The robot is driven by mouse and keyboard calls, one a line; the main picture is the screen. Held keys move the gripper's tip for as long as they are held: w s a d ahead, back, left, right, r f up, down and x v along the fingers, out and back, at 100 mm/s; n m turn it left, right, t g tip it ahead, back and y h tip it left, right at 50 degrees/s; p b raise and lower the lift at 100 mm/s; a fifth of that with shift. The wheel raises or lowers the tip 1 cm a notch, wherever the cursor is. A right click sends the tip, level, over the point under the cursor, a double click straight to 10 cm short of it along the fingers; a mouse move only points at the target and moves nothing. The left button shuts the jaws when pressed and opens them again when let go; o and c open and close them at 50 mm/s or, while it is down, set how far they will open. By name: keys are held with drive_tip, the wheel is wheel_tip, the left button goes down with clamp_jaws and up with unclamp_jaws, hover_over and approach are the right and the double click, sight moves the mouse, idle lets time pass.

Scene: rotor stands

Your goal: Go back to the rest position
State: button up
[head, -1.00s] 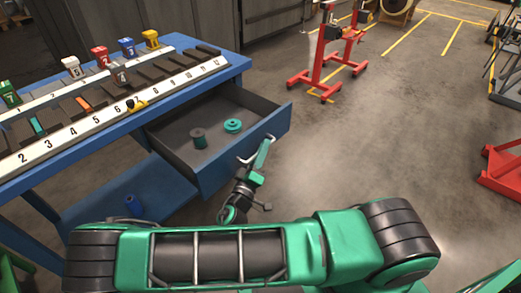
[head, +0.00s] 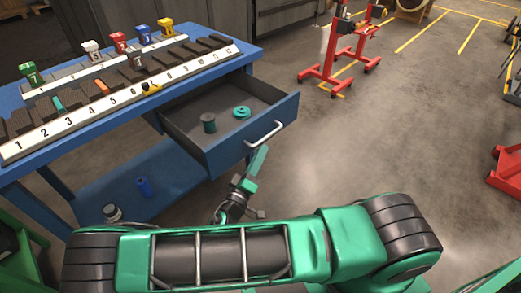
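My gripper (head: 258,160) is at the end of my green and black arm in the middle of the head view. It is just below and in front of the silver handle (head: 266,133) of the drawer, apart from it. Its fingers are seen edge-on, so I cannot tell whether they are open or shut. The blue drawer (head: 250,150) stands pulled out from the blue workbench (head: 60,158). In it are a dark green cylinder (head: 208,123) and a green round stepped part (head: 241,112).
Numbered white strips with dark slots and several coloured numbered blocks, among them a yellow one (head: 166,27), are on the bench top. Red stands (head: 340,65) are at the back.

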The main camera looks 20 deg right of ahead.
drive_tip(key=shift+v, duration=0.9)
drive_tip(key=s+d+r+m+g+y, duration=0.25)
drive_tip(key=s+d+m+g, duration=0.2)
drive_tip(key=d+g, duration=0.45)
drive_tip(key=s+d+r+m+g+y, duration=0.25)
drive_tip(key=s+d+m+g, duration=0.2)
drive_tip(key=d+g, duration=0.4)
drive_tip(key=s+d+r+t+y, duration=0.3)
drive_tip(key=s+r+y, duration=0.6)
drive_tip(key=s+r, duration=0.6)
drive_tip(key=shift+s+r+y, duration=0.3)
drive_tip(key=shift+s+r, duration=0.05)
drive_tip(key=shift+s, duration=0.45)
